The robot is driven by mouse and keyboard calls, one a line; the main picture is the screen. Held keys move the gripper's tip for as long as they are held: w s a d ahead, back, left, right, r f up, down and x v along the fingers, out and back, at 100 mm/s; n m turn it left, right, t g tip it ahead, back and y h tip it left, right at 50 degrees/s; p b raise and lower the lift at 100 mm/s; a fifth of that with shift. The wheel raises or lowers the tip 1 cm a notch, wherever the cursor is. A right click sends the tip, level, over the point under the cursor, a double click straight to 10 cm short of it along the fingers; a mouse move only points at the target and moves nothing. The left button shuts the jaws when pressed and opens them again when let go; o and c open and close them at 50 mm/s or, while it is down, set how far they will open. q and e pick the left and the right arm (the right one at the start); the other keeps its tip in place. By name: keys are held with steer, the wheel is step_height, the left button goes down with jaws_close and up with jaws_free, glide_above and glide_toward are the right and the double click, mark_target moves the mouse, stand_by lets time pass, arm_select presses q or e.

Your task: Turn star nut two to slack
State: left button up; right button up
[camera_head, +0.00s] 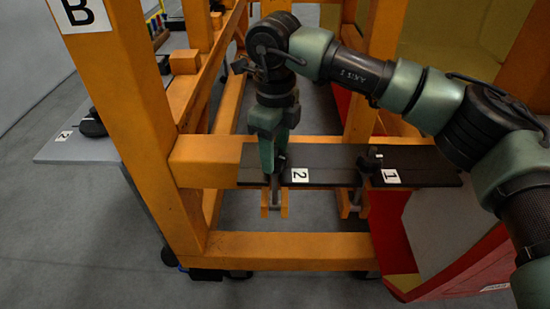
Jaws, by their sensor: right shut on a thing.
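My right gripper (272,163) points straight down at the black plate (335,155) on the orange frame. It is shut on star nut two, beside the white label "2" (299,175); the fingers mostly hide the nut. Star nut one (369,160) is a dark knob farther right on the same plate, next to the label "1" (391,176). Below the plate an orange clamp with a metal rod (273,200) hangs under the gripper. A similar clamp (351,203) hangs under star nut one. My left gripper is not in view.
The orange frame (135,120) has a thick post at the left marked "B" and a low beam (290,246) in front. A grey table (75,150) stands behind at the left. A red and grey body (440,235) fills the right. Grey floor is clear at front left.

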steer(key=n+b, duration=0.1)
steer(key=n, duration=0.4)
steer(key=shift+n+b, duration=0.3)
stand_by(0.4)
steer(key=o, duration=1.4)
steer(key=shift+a, duration=0.1)
step_height(320, 180, up, 8)
steer(key=shift+f+b, duration=0.1)
steer(key=shift+b, duration=0.3)
